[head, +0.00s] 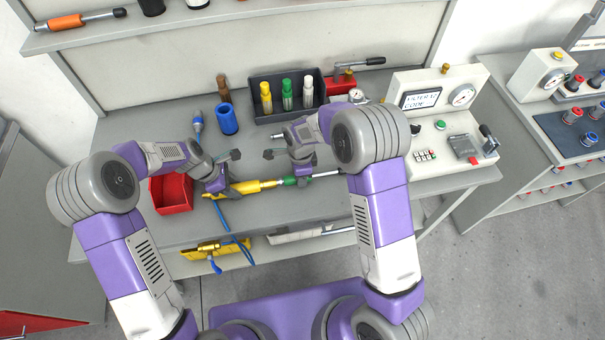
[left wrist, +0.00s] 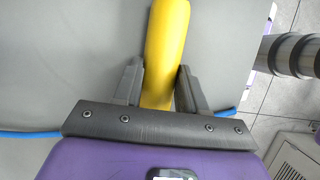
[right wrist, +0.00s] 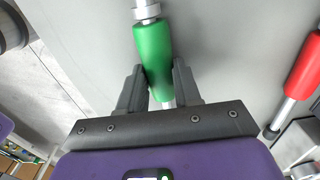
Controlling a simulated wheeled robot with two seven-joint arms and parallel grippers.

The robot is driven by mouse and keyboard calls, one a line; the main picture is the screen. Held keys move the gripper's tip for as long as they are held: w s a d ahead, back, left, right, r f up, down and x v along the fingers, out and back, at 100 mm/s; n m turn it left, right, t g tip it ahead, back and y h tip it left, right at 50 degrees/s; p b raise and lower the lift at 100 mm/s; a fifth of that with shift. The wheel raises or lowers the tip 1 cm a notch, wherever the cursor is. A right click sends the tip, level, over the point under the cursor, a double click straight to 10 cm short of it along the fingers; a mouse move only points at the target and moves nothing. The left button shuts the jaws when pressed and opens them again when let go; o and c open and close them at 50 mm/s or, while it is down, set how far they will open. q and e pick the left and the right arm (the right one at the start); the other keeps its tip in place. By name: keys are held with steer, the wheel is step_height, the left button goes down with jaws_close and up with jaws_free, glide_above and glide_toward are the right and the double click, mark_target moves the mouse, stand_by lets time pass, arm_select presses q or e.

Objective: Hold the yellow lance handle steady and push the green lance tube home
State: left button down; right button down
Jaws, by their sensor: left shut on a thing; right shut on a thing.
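The yellow lance handle (head: 250,186) lies level above the bench, its front end pointing right. My left gripper (head: 220,191) is shut on it near its rear; the left wrist view shows the yellow body (left wrist: 166,45) between both fingers (left wrist: 160,85). The green lance tube (head: 289,181) is in line to its right, with a bare metal length (head: 326,174). My right gripper (head: 301,181) is shut at the tube's green sleeve, which shows in the right wrist view (right wrist: 153,55) with a metal collar beyond. The joint is small; I cannot tell how far in the tube sits.
A red bin (head: 171,194) stands left of the handle. A blue cup (head: 227,119) and a dark tray (head: 262,84) of coloured nozzles stand behind. A control panel (head: 440,120) is at right. A blue hose (head: 222,217) hangs over the front edge. A red-sleeved tube (right wrist: 305,65) lies nearby.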

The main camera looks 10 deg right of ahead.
steer(key=shift+a, duration=0.3)
steer(key=c, duration=0.7)
jaws_free()
arm_select(q)
steer(key=c, duration=0.5)
jaws_free()
steer(key=shift+c, duration=0.2)
arm_select(e)
step_height(320, 180, up, 12)
arm_select(q)
steer(key=shift+r, duration=0.1)
steer(key=v, duration=1.2)
